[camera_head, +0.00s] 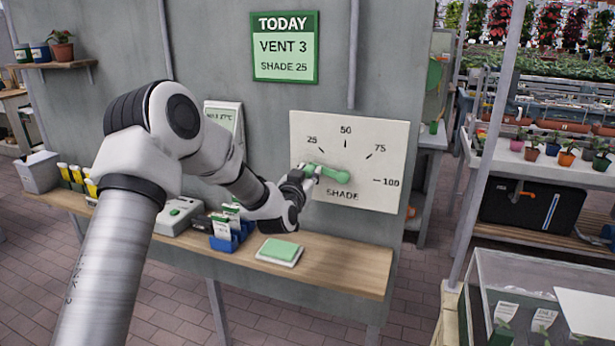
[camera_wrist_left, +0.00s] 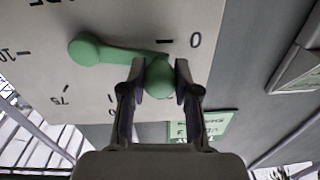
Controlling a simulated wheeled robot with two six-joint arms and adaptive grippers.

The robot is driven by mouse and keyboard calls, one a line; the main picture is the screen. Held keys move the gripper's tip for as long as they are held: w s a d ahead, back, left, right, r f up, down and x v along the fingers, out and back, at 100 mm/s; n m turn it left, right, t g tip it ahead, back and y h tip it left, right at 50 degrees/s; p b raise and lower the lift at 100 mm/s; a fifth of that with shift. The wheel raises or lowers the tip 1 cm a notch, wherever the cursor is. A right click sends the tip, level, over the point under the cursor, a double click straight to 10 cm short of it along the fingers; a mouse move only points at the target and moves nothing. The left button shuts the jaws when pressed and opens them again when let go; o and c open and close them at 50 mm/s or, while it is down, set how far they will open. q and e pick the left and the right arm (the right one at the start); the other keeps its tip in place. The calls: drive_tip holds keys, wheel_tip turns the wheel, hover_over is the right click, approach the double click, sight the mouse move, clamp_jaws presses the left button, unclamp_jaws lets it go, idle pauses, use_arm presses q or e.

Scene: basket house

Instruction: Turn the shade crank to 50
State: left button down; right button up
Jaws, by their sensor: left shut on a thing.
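The green shade crank (camera_head: 338,175) is on a pale SHADE dial panel (camera_head: 365,128) fixed to the grey wall. In the head view its arm points left and slightly up from the hub, between the hidden 0 end and the 25 mark. The 25, 50, 75 and 100 marks show. My left gripper (camera_head: 306,174) is shut on the crank's knob. In the left wrist view, upside down, the round green knob (camera_wrist_left: 160,78) sits between my fingers, and the hub (camera_wrist_left: 86,49) is to the left. My right gripper is not in view.
A green TODAY sign (camera_head: 285,46) above reads VENT 3, SHADE 25. A wooden shelf (camera_head: 345,262) below the dial holds a green and white pad (camera_head: 279,251) and blue seed-packet tray (camera_head: 228,240). A metal post (camera_head: 490,150) stands to the right.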

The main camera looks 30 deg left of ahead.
use_arm(q)
drive_tip(key=r+m, duration=0.1)
drive_tip(key=d+r+m+p, duration=0.1)
drive_tip(key=m, duration=0.1)
drive_tip(key=shift+w+r+m, duration=0.1)
drive_tip(key=shift+r+m, duration=0.2)
drive_tip(key=shift+r, duration=0.1)
drive_tip(key=m, duration=0.1)
drive_tip(key=d+r+m, duration=0.1)
drive_tip(key=m, duration=0.1)
drive_tip(key=d+r+m+p, duration=0.1)
drive_tip(key=shift+w+r+m, duration=0.2)
drive_tip(key=shift+w+m, duration=0.05)
drive_tip(key=shift+m, duration=0.15)
drive_tip(key=m, duration=0.1)
drive_tip(key=d+m, duration=0.1)
drive_tip(key=d+r+m, duration=0.1)
drive_tip(key=shift+w+d+m+h, duration=0.15)
drive_tip(key=shift+w+m+h, duration=0.1)
drive_tip(key=shift+m+h, duration=0.05)
drive_tip(key=shift+w+d+r+m+t+p, duration=0.1)
drive_tip(key=shift+w+d+m+t+p, duration=0.1)
drive_tip(key=shift+d+m, duration=0.55)
drive_tip(key=shift+w+d+r+m+t+p, duration=0.15)
drive_tip(key=shift+d+m, duration=0.3)
drive_tip(key=shift+m, duration=0.6)
drive_tip(key=shift+f, duration=0.1)
drive_tip(key=c, duration=0.8)
unclamp_jaws()
drive_tip(key=shift+d, duration=0.1)
